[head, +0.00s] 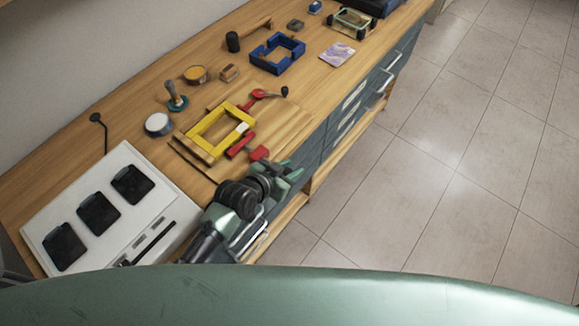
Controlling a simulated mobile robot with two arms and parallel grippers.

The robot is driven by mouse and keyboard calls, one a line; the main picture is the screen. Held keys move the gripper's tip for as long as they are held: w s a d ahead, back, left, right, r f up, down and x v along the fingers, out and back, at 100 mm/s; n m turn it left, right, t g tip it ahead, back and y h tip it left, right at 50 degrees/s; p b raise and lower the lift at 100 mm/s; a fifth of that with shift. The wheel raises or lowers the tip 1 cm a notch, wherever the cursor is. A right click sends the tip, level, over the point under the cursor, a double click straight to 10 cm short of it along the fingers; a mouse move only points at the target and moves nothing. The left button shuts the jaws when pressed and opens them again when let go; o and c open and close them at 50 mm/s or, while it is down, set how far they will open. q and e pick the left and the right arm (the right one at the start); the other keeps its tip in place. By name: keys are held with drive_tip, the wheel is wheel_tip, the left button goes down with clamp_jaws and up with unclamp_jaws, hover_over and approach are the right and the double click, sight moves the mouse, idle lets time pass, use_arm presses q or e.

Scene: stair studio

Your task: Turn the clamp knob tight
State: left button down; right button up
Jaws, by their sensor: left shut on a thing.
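A yellow frame (203,148) lies on the wooden bench. A red clamp (238,147) sits at its near right corner, at the bench's front edge. The clamp's red knob (259,153) sticks out toward my left gripper (266,164). My left gripper is at this knob and shut on it; the fingers hide part of the contact. A second red clamp (262,94) with a dark knob (284,91) is at the far right corner of the frame. My right gripper is not in view.
A white panel (155,183) with dark square pads lies left of my arm. The floor at the right is clear.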

use_arm(q)
drive_tip(key=c, duration=1.2)
unclamp_jaws()
drive_tip(key=shift+s+d+f, duration=0.3)
drive_tip(key=shift+s+d, duration=0.05)
drive_tip(key=shift+c, duration=0.2)
drive_tip(key=shift+d+r, duration=0.1)
drive_tip(key=shift+r, duration=0.05)
drive_tip(key=shift+w+r, duration=0.15)
drive_tip(key=shift+w, duration=0.05)
drive_tip(key=shift+a, duration=0.2)
drive_tip(key=b+v, duration=0.1)
drive_tip(key=v, duration=0.6)
drive_tip(key=shift+s+a+r, duration=0.2)
drive_tip(key=shift+s, duration=0.1)
